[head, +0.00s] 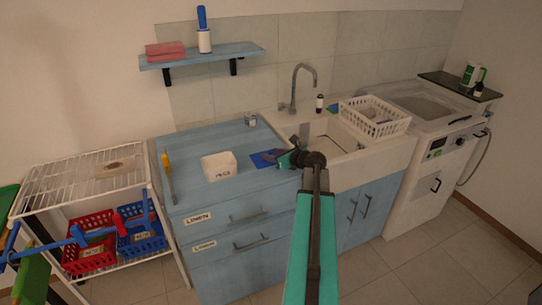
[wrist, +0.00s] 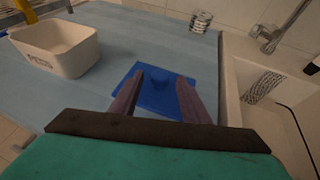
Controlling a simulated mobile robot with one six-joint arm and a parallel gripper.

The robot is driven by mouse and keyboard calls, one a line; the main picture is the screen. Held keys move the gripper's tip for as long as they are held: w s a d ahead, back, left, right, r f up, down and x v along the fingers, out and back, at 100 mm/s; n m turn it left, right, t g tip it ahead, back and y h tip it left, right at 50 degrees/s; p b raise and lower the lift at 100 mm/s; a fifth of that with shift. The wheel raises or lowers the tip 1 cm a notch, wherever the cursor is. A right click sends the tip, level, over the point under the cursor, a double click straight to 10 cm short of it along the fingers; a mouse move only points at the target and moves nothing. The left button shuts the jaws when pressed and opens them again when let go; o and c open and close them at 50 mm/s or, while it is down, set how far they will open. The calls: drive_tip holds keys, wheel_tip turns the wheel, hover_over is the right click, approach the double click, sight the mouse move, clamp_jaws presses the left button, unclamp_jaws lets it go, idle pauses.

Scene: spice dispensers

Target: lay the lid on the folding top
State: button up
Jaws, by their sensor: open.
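The blue square lid (wrist: 155,98) lies flat on the blue top (wrist: 95,90) of the linen cabinet, near the sink side. In the head view the lid (head: 262,160) shows just left of my gripper (head: 285,158), which hides part of it. I take this blue cabinet top (head: 197,198) to be the folding top. My gripper is open, and in the wrist view its two dark fingers (wrist: 160,83) reach over the lid, one on each side of its raised middle. I cannot tell whether they touch it.
A white box (head: 219,166) stands left of the lid, and a small metal can (head: 250,119) stands behind. The sink (head: 340,140) with its tap (head: 300,88) and a white basket (head: 375,116) is to the right. A wire rack (head: 90,180) stands left.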

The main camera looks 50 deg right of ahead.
drive_tip(key=b+v, duration=0.1)
drive_tip(key=v, duration=0.9)
drive_tip(key=shift+b, duration=0.35)
drive_tip(key=shift+s, duration=0.15)
